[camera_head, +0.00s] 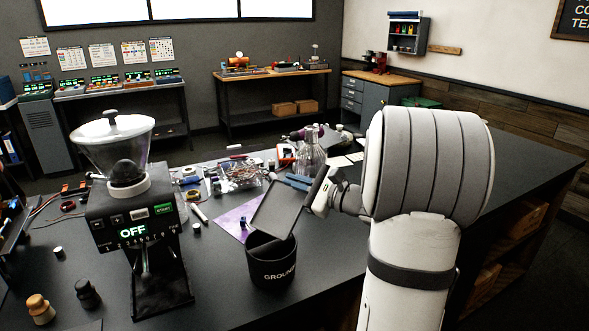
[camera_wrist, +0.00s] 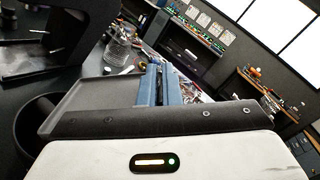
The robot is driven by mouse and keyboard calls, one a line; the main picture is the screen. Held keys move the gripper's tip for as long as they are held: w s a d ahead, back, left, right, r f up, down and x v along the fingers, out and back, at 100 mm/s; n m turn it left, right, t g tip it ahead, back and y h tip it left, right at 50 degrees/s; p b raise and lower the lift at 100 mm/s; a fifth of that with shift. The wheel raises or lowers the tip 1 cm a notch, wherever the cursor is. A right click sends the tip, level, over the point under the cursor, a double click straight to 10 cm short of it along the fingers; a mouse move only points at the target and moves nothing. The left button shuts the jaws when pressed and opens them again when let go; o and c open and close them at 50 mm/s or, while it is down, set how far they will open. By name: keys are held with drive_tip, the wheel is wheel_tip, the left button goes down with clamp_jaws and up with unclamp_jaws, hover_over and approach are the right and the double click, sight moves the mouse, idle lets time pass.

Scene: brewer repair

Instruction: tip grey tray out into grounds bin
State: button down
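The grey tray (camera_head: 278,207) is steeply tilted over the black grounds bin (camera_head: 272,270), its lower end at or just above the bin's mouth. Its visible face looks bare. The bin stands upright on the dark counter, lettering on its front; its inside is mostly hidden. My gripper (camera_head: 298,182) is at the tray's upper right side, its blue fingers close together at the tray's edge. In the wrist view the tray (camera_wrist: 95,98) lies left of the fingers (camera_wrist: 160,85), and the bin's dark rim (camera_wrist: 22,112) shows below it. The exact grip contact is hidden.
A grinder (camera_head: 130,215) with a clear hopper and an "OFF" display stands left of the bin. A glass flask (camera_head: 311,155) stands behind the tray. A purple sheet (camera_head: 236,218) and small parts lie behind the bin. The counter at right is clear beyond my arm.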

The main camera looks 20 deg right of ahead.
drive_tip(key=w+d+m+p, duration=0.1)
drive_tip(key=m+p, duration=0.1)
drive_tip(key=p, duration=0.1)
drive_tip(key=shift+d, duration=0.2)
drive_tip(key=m+p, duration=0.1)
drive_tip(key=d+f+m+p, duration=0.1)
drive_tip(key=m+p, duration=0.1)
drive_tip(key=w+d+m+p, duration=0.1)
drive_tip(key=m+p, duration=0.1)
drive_tip(key=shift+w+f, duration=0.1)
drive_tip(key=shift+f, duration=0.25)
